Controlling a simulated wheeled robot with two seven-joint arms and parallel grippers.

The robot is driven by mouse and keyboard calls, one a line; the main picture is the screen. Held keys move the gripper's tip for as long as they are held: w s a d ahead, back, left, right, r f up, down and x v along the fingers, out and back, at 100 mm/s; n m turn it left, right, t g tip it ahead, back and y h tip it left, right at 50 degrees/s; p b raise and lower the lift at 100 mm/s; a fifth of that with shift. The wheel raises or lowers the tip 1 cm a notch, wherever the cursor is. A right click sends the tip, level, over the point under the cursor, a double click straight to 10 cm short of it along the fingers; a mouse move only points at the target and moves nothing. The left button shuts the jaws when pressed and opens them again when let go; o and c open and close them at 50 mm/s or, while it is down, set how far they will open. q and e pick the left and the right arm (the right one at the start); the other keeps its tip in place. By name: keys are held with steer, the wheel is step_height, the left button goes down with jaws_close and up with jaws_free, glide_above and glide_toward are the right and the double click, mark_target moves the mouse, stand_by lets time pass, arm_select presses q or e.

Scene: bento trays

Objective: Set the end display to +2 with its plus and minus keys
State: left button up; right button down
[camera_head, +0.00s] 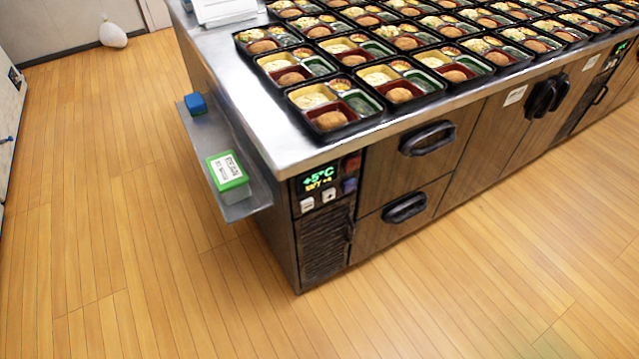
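The end display (319,178) is a small dark panel at the near corner of the steel counter's front. Its large green line reads +5°C. A smaller yellow line below it seems to end in +4, but it is too small to read surely. Two pale square keys sit below the display, a left key (307,205) and a right key (328,195). The right key seems to bear a plus; the left key's mark is hard to read. Neither of my grippers is in view.
Many filled bento trays (333,111) cover the steel counter (262,117). A side shelf (246,207) juts from its left end, holding a green-lidded box (228,168) and a blue block (196,103). Drawer handles (427,138) protrude from the front. The wooden floor (420,290) in front is clear.

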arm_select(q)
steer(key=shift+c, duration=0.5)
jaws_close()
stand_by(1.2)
